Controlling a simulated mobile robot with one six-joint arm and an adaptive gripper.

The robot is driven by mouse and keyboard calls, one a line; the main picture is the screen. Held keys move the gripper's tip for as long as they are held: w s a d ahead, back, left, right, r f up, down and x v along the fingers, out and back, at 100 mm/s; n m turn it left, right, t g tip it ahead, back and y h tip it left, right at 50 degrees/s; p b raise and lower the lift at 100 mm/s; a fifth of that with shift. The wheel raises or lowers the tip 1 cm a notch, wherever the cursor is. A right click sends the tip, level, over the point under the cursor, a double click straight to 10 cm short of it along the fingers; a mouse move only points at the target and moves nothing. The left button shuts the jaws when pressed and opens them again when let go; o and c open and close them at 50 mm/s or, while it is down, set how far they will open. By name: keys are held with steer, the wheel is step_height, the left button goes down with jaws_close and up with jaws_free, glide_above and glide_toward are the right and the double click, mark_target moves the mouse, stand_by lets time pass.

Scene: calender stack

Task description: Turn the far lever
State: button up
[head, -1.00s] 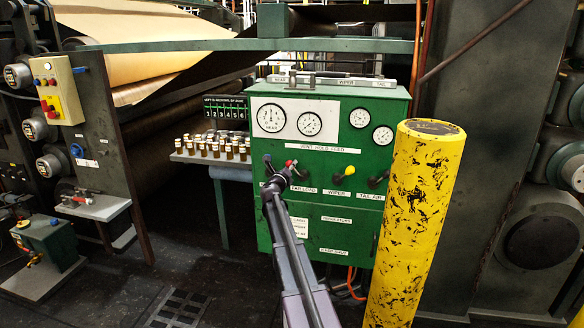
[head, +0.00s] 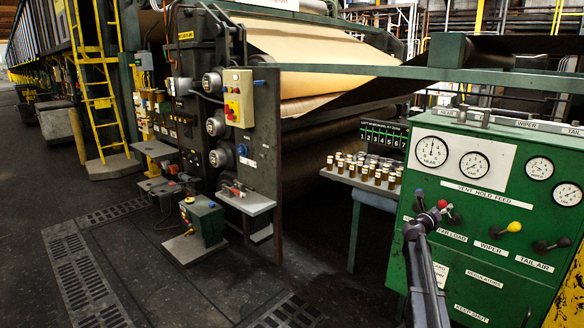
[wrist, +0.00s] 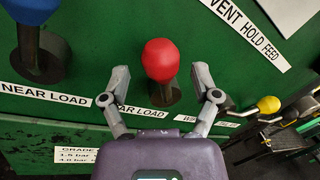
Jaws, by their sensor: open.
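The far load lever has a red knob (wrist: 160,58) on a dark stem and stands out from the green cabinet; its label reads "AR LOAD", with the first letter hidden by a finger. In the head view the red knob (head: 442,204) shows just above the tip of my arm. My gripper (wrist: 161,77) is open, with one finger on each side of the red knob and visible gaps between. In the head view my gripper (head: 424,222) partly covers the lever's base.
The near load lever with a blue knob (wrist: 35,10) is close on the left. The wiper lever with a yellow knob (head: 514,227) and the tail air lever (head: 552,244) are to the right. A shelf of sample bottles (head: 363,170) stands left of the cabinet (head: 480,255).

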steer(key=s+a+f+m+g+y, duration=0.45)
steer(key=s+a+f+m, duration=0.25)
steer(key=s+a+m, duration=0.6)
steer(key=s+a+f+m+g+y, duration=0.3)
steer(key=s+a+f+m+y, duration=0.4)
steer(key=s+a, duration=0.6)
steer(key=s+a+f+m+g+y, duration=0.4)
steer(key=s+a+f+m, duration=0.3)
steer(key=s+a+m, duration=0.65)
step_height(320, 180, up, 16)
steer(key=w+a+n+p, duration=0.1)
steer(key=w+p, duration=0.1)
steer(key=p, duration=1.3)
steer(key=shift+w+a+n, duration=0.3)
steer(key=shift+w+n, duration=0.05)
steer(key=shift+w, duration=0.05)
